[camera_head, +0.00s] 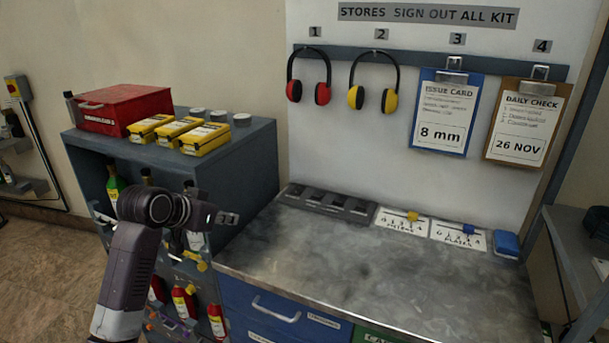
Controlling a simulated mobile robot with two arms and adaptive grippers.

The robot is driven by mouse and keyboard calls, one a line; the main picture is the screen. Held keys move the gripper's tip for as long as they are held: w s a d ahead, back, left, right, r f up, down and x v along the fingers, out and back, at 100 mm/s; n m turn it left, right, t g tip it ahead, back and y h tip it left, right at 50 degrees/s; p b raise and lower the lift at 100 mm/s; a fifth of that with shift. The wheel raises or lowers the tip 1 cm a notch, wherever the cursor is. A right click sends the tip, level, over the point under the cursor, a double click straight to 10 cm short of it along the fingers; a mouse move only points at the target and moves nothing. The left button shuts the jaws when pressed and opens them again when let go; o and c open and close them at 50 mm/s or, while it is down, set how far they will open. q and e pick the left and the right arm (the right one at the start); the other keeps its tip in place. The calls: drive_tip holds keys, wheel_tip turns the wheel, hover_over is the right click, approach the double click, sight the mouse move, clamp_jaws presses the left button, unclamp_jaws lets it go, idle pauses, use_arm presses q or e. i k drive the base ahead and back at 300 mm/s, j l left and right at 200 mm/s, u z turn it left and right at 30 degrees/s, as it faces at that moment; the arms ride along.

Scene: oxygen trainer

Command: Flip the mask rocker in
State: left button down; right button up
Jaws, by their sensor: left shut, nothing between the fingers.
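No mask rocker that I can make out shows in the head view. My left gripper (232,218) shows at the left centre, its fingers shut with nothing between them. It points right, in front of the blue-grey cabinet (245,165) and left of the metal counter's near-left part. It appears clear of the counter, though its exact distance is hard to tell. My left arm hides part of the cabinet's front and shelves. My right gripper is not in view.
The metal counter (370,265) is mostly bare. At its back are a dark slotted tray (330,203), two white cards and a blue block (507,243). A red toolbox (120,107) and yellow boxes (205,138) stand on the cabinet. Ear defenders and clipboards hang above.

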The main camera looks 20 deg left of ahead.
sight(298, 188)
drive_tip(key=i+l, duration=0.1)
drive_tip(key=i, duration=0.4)
drive_tip(key=i+l, duration=0.1)
drive_tip(key=i, duration=0.35)
